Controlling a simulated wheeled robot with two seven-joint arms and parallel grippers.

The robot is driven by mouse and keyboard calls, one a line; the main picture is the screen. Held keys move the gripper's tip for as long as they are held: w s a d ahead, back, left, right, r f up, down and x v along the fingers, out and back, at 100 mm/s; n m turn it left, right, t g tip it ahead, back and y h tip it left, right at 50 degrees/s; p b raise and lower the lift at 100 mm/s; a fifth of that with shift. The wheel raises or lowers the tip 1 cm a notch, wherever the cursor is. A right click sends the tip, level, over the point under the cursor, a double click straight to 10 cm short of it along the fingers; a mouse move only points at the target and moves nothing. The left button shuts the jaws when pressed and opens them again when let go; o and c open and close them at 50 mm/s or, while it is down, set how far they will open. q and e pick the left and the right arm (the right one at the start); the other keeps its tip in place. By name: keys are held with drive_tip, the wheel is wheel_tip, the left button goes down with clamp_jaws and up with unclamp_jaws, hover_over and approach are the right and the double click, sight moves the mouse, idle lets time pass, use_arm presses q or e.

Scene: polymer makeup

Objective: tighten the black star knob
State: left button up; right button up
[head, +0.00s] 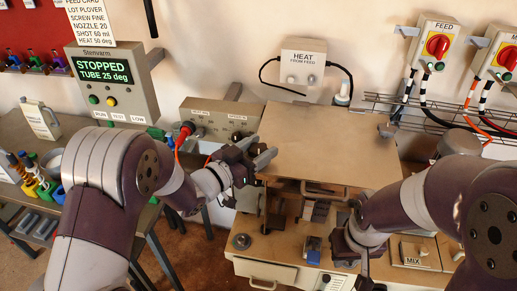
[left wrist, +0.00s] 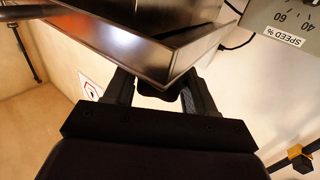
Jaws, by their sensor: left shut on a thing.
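My left gripper (head: 264,160) is at the left edge of a flat beige-grey panel (head: 330,145) in the head view. In the left wrist view its two fingers (left wrist: 163,92) are on either side of a dark piece (left wrist: 160,90) just below a metal edge, and the jaws are closed on it. This dark piece appears to be the black star knob, but its star shape is mostly hidden. My right gripper (head: 362,262) points down over the front of the bench; its finger gap is not clear.
A round dark knob (head: 240,241) sits at the bench's front left. A control box reading STOPPED (head: 110,80) stands at left.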

use_arm(q)
drive_tip(key=shift+r, duration=0.15)
drive_tip(key=o, duration=0.9)
drive_tip(key=shift+s+a, duration=0.15)
drive_tip(key=shift+a, duration=0.1)
drive_tip(key=b+v, duration=0.3)
drive_tip(key=v, duration=0.9)
